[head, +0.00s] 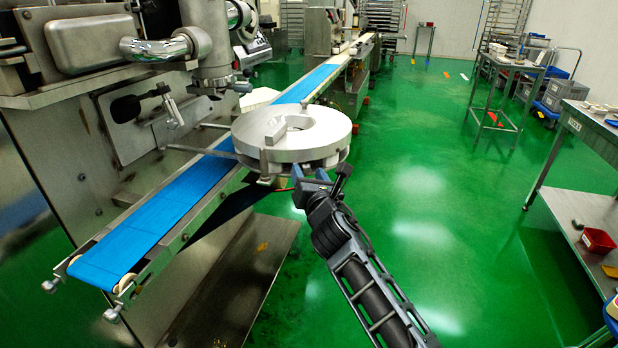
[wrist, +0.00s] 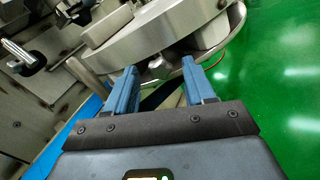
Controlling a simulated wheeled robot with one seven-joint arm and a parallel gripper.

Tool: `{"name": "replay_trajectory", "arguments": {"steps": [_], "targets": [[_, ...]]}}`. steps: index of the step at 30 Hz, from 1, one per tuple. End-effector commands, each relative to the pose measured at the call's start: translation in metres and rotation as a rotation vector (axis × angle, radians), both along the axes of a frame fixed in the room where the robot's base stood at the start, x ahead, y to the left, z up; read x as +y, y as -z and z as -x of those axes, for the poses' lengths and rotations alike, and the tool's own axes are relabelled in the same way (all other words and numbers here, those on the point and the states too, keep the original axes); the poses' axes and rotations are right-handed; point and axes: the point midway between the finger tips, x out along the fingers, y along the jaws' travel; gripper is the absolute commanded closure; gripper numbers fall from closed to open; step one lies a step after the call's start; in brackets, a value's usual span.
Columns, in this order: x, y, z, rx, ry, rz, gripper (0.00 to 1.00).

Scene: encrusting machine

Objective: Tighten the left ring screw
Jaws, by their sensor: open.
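The round metal ring unit (head: 292,134) stands out from the machine beside the blue belt in the head view. In the wrist view its curved rim (wrist: 160,45) fills the top. A small metal screw knob (wrist: 159,68) hangs under the rim and shows between my fingertips, a little beyond them. I cannot tell for sure whether it is the left ring screw. My gripper (wrist: 158,80) is open, with one blue finger on each side of the knob's line, and holds nothing. In the head view my gripper (head: 312,176) is just below the ring's near edge and partly hides its underside.
The blue conveyor belt (head: 165,228) runs along the machine (head: 70,140) to the left of my arm. A steel table (head: 590,130) stands at the far right. The green floor (head: 425,200) between them is clear.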

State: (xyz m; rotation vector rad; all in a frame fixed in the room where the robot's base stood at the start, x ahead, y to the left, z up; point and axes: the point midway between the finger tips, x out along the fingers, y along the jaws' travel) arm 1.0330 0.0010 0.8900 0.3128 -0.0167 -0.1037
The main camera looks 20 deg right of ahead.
Motion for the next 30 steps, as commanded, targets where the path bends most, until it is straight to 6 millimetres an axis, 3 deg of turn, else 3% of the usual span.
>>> {"name": "replay_trajectory", "arguments": {"steps": [7,23,30], "targets": [[-0.0001,0.0001,-0.0003,0.000,0.000,0.000,0.48],[-0.0002,0.0004,0.0000,0.000,0.000,-0.001,0.99],[0.0000,0.0005,0.0001,0.000,0.000,-0.013,1.00]]}}
